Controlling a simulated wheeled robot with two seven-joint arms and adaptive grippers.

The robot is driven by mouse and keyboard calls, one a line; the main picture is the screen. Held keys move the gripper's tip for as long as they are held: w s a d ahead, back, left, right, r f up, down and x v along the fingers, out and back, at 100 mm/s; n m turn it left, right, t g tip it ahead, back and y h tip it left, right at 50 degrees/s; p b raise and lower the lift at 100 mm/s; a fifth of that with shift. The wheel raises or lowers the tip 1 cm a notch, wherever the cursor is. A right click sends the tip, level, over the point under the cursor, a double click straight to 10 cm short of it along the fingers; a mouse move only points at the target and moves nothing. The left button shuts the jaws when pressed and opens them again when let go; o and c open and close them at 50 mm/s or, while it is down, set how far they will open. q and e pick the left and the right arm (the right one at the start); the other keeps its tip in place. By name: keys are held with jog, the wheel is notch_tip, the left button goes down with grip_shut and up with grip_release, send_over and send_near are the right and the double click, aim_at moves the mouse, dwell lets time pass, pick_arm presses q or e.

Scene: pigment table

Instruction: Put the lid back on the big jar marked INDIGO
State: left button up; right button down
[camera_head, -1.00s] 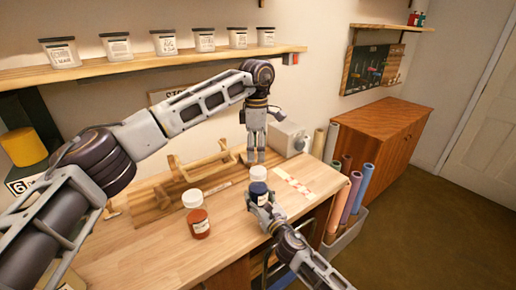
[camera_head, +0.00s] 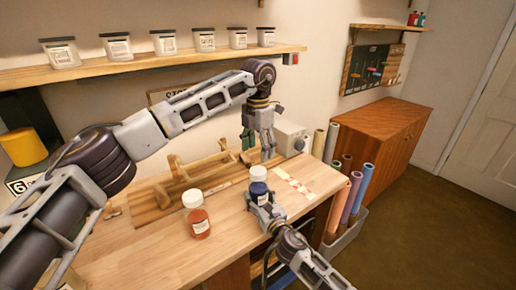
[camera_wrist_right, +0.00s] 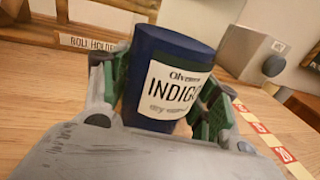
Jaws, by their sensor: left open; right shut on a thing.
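The INDIGO jar (camera_wrist_right: 168,78) is dark blue with a pale label and stands on the workbench, slightly tilted in the right wrist view. In the head view the jar (camera_head: 259,189) has a white top (camera_head: 258,173); I cannot tell whether this is a lid fully seated. My right gripper (camera_head: 263,206) is shut around the jar's sides, its fingers on both sides of the label in the wrist view (camera_wrist_right: 165,105). My left gripper (camera_head: 268,156) is open, fingers pointing down, just above and behind the white top in the picture, seemingly apart from it.
A wooden roll holder (camera_head: 165,192) lies behind, and a grey box (camera_head: 290,138) stands at the bench's back right. A striped strip (camera_head: 294,184) lies right of the jar. The front left bench is clear.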

aim_at(258, 170)
pick_arm(q)
jog(key=n, duration=1.2)
jog(key=shift+n, duration=2.3)
jog(key=shift+f, duration=0.1)
jog(key=shift+f, duration=3.9)
jog(key=shift+w, duration=0.1)
